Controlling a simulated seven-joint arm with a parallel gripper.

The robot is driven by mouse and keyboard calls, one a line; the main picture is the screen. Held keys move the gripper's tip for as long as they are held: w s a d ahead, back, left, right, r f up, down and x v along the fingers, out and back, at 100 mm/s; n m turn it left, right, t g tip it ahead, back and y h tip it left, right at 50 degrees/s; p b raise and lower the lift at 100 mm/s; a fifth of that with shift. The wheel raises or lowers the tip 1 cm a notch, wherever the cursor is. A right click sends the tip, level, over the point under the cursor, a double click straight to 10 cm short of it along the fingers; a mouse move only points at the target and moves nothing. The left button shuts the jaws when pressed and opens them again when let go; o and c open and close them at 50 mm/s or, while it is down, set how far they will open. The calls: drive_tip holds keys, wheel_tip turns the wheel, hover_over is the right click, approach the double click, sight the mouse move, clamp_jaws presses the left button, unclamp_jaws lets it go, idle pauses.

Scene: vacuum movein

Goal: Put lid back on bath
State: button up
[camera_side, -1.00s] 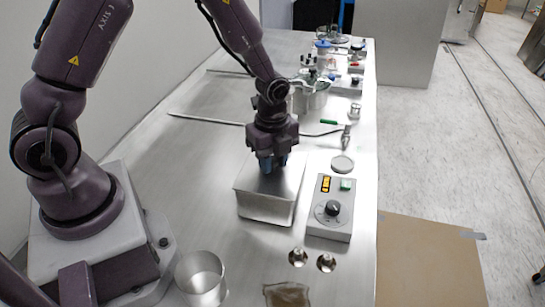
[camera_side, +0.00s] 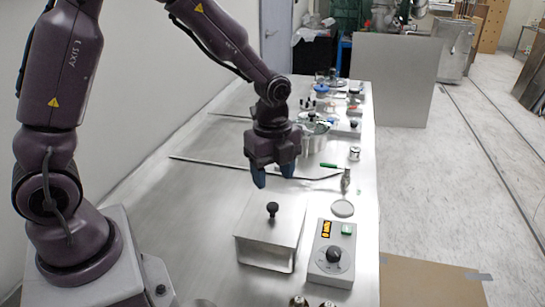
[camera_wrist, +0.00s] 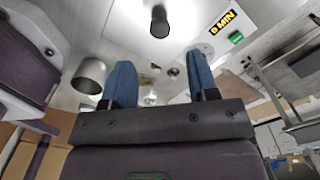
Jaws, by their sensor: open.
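The bath (camera_side: 264,252) is a square metal box on the steel bench. Its flat metal lid (camera_side: 290,215) lies on top and looks level, covering the opening. The lid's black knob (camera_side: 272,209) stands upright, and it also shows in the wrist view (camera_wrist: 160,22). My gripper (camera_side: 272,183) is open and empty, above the lid's far side and clear of the knob. Its two blue fingers show apart in the wrist view (camera_wrist: 161,80), with nothing between them.
A control box (camera_side: 331,254) with a dial and lit display stands right of the bath. A small round disc (camera_side: 342,208) lies behind it. A rod (camera_side: 240,168) crosses the bench behind my gripper. Pots and instruments crowd the far end; the bench left of the bath is clear.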

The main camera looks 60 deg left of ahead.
drive_tip(key=s+r+n+t, duration=0.1)
drive_tip(key=s+r+n, duration=0.25)
drive_tip(key=r, duration=0.35)
drive_tip(key=s+r+n+t, duration=0.2)
drive_tip(key=s+r+n, duration=0.1)
drive_tip(key=r+n, duration=0.25)
drive_tip(key=s+r+n+t, duration=0.2)
drive_tip(key=s+r+n, duration=0.2)
drive_tip(key=s+n, duration=0.5)
drive_tip(key=shift+s+d+r+t, duration=0.15)
drive_tip(key=shift+d+r+t, duration=0.1)
drive_tip(key=shift+d+t, duration=0.1)
drive_tip(key=shift+o, duration=0.4)
idle(0.4)
